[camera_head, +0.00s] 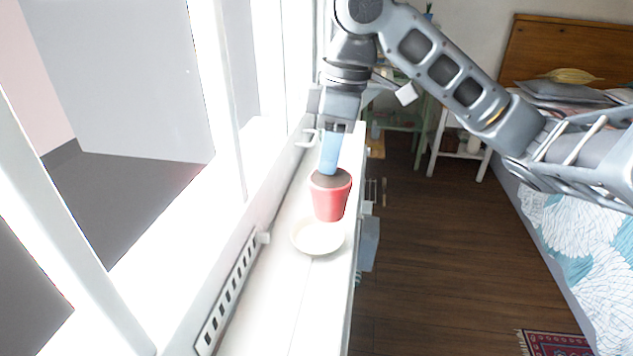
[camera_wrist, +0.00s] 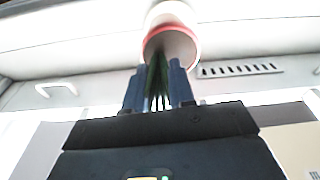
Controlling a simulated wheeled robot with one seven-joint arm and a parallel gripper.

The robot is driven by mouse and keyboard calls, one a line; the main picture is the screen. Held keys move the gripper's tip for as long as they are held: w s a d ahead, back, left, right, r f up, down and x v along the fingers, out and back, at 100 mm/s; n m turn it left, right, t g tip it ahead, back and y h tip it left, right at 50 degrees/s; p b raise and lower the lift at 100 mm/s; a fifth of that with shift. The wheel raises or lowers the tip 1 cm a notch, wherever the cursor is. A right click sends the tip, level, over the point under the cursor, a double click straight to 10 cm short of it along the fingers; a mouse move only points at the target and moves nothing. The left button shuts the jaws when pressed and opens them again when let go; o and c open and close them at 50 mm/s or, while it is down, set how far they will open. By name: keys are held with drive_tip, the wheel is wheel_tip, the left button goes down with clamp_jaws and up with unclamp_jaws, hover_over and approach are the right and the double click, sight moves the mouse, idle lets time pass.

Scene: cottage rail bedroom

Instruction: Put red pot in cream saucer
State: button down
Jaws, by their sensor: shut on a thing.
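The red pot (camera_head: 330,201), tapered with dark soil on top, is upright over the white sill ledge. My gripper (camera_head: 329,172) reaches down from above, its blue fingers at the pot's top. In the wrist view, the fingers (camera_wrist: 160,88) are closed around the green plant (camera_wrist: 157,80) growing from the red pot (camera_wrist: 171,31). The cream saucer (camera_head: 317,240) lies on the ledge. The pot's lower part overlaps the saucer's far right rim in the head view; whether they touch cannot be told. The saucer (camera_wrist: 172,12) shows pale beyond the pot in the wrist view.
The narrow white ledge (camera_head: 285,310) runs along bright windows at left, with a slotted vent (camera_head: 228,292) beside the saucer. Its right edge drops to the dark wood floor (camera_head: 440,260). A bed (camera_head: 570,215) stands at right. A green shelf (camera_head: 400,120) and white stand are behind.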

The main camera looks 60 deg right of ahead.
sight(317, 182)
drive_tip(key=shift+w+a+f, duration=0.75)
drive_tip(key=shift+f, duration=0.05)
drive_tip(key=shift+f+b, duration=0.3)
drive_tip(key=shift+f, duration=1.55)
drive_tip(key=shift+f, duration=0.1)
drive_tip(key=c, duration=0.9)
unclamp_jaws()
drive_tip(key=shift+c, duration=0.2)
drive_tip(key=r, duration=0.4)
drive_tip(key=s+r+p, duration=0.1)
drive_tip(key=r, duration=0.3)
drive_tip(key=r+p, duration=0.1)
drive_tip(key=r, duration=0.3)
drive_tip(key=shift+s+d+r, duration=0.1)
drive_tip(key=shift+s+d, duration=0.2)
drive_tip(key=shift+d, duration=0.05)
